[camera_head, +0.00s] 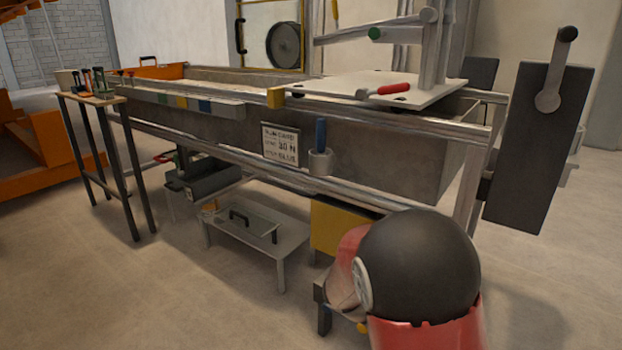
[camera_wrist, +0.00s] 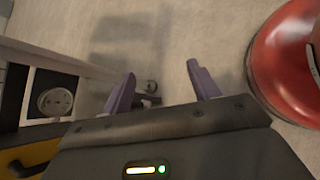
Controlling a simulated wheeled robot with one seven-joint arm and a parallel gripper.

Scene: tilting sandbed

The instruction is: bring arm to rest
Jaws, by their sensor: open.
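My gripper (camera_wrist: 163,86) shows in the wrist view with its two purple fingers spread wide apart. Bare floor and shadow lie behind the fingers, and nothing is held between them. In the head view my arm's black and red links stand at the lower right, and the gripper itself is not seen there. The sandbed (camera_head: 385,150) is a long grey trough on a metal frame across the middle of the head view, beyond my arm.
A low table (camera_head: 285,243) with a clear-looking plate stands under the sandbed. A tool stand (camera_head: 108,100) is at the left. A dark panel (camera_head: 535,140) with a lever is at the right. A dial (camera_wrist: 56,101) shows at the wrist view's left. Open floor lies in front.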

